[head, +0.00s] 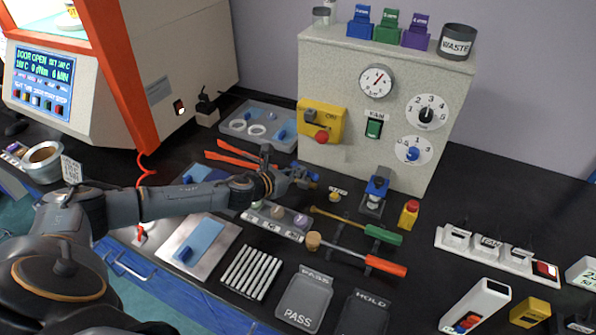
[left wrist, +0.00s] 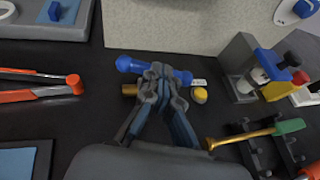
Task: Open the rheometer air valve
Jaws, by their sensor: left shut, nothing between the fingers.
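The air valve shows in the left wrist view as a blue lever handle (left wrist: 128,65) with a brass stub (left wrist: 129,90) below it. The lever lies roughly crosswise in that view, along the line of the stub. My left gripper (left wrist: 160,75) is shut and empty, its fingertips over the middle of the lever and hiding the valve body. I cannot tell whether they touch it. In the head view my left gripper (head: 298,177) reaches low over the bench before the grey cabinet, covering most of the valve. My right gripper is not in view.
A yellow round knob (head: 335,197) sits just right of the valve. The grey cabinet (head: 330,60) with gauge and dials stands behind. Orange-handled tongs (head: 240,157) lie to the left. Green- and orange-handled tools (head: 384,234) lie on a rack in front. A blue-topped device (head: 376,187) stands right.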

